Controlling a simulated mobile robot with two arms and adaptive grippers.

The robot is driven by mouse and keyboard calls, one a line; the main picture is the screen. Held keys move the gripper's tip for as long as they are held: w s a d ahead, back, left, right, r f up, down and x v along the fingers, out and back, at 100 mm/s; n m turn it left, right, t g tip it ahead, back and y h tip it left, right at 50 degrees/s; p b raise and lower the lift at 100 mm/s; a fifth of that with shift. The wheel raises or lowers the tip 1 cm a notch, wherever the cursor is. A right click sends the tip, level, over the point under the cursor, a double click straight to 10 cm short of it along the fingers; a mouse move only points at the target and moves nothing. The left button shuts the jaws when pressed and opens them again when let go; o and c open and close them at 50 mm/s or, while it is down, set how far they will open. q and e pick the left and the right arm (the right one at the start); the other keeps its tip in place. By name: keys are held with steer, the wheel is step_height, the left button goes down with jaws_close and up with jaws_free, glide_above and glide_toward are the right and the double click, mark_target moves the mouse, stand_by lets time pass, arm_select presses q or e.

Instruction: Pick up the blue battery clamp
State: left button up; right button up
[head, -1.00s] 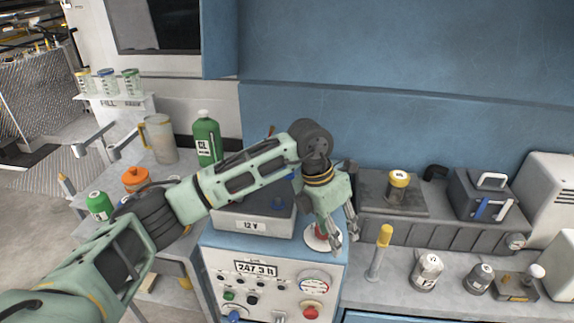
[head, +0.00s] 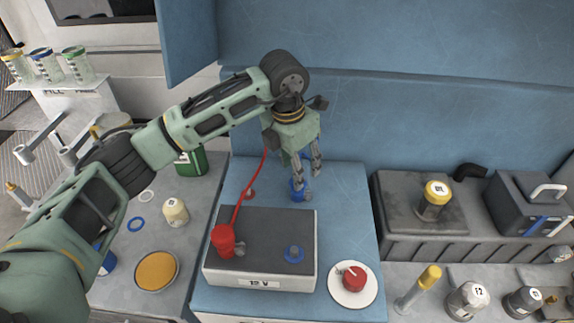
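The blue battery clamp (head: 299,193) stands on the blue cabinet top (head: 347,215), behind the grey battery (head: 265,228). My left gripper (head: 308,184) hangs over it, fingers pointing down and apart. One fingertip overlaps the clamp in the picture; I cannot tell whether they touch. The gripper appears empty. A blue-ringed terminal (head: 294,254) is on the battery's right side. A red clamp (head: 223,238) sits at the battery's left terminal, with a red cable (head: 250,185) running up behind my gripper. My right gripper is not in view.
A red knob (head: 354,279) on a white disc stands right of the battery. A yellow-topped stick (head: 418,285) and bottles stand at the lower right. The blue wall (head: 430,90) rises close behind. The cabinet top right of the clamp is clear.

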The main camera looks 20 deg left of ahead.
arm_select(q)
steer(key=shift+w+a, duration=0.15)
steer(key=shift+w, duration=0.1)
steer(key=shift+f, duration=0.15)
steer(key=shift+s+d+f+p, duration=0.15)
steer(key=shift+f+p, duration=0.2)
steer(key=shift+f, duration=0.25)
steer(key=shift+s+d+f+p, duration=0.15)
steer(key=shift+f+p, duration=0.2)
steer(key=shift+f, duration=0.2)
steer(key=f, duration=0.2)
steer(key=w+f+p, duration=0.1)
steer(key=shift+a+f, duration=0.2)
steer(key=shift+f, duration=0.2)
steer(key=shift+f+p, duration=0.3)
steer(key=shift+f, duration=0.05)
steer(key=shift+d+f, duration=0.1)
steer(key=c, duration=0.9)
jaws_close()
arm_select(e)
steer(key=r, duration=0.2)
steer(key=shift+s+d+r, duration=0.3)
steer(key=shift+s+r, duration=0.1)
